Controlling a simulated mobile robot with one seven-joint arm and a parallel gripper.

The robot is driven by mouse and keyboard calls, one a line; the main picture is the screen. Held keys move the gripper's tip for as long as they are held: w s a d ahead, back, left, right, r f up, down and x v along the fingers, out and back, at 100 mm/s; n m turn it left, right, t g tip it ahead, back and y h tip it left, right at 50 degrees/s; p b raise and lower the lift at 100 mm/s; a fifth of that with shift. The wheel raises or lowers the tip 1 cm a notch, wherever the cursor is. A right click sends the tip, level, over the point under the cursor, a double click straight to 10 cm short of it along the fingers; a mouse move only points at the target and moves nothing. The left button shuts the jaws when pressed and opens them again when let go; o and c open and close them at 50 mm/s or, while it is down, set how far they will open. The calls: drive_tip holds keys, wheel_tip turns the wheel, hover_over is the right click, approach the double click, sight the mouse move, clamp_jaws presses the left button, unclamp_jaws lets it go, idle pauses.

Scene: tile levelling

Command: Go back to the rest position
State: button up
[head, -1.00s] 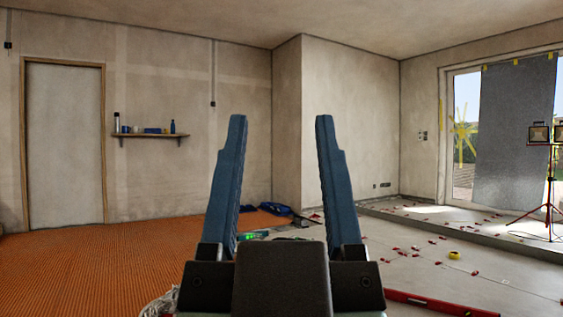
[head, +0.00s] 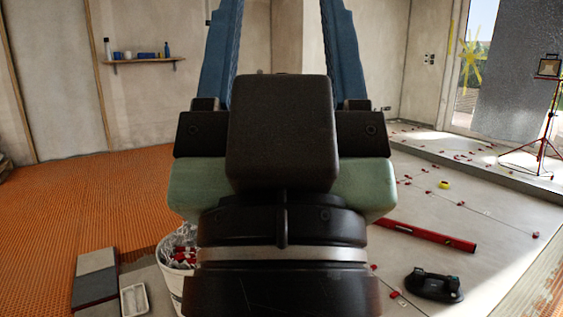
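My gripper (head: 280,50) stands upright in the middle of the head view, pointing up and away. Its two blue fingers are wide apart, with only the bare wall showing between them. It is open and empty, and its tips run out of the top of the picture. The black wrist and pale green gripper body hide the middle of the floor behind them.
A white bucket (head: 172,276) with red and white pieces stands left of my wrist. Stacked tiles (head: 95,285) lie further left. A red level (head: 425,236) and a black suction lifter (head: 434,285) lie on the right floor. Orange matting (head: 60,225) covers the left.

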wheel_tip(320, 180, up, 40)
drive_tip(key=p, duration=3.7)
drive_tip(key=shift+f, duration=0.1)
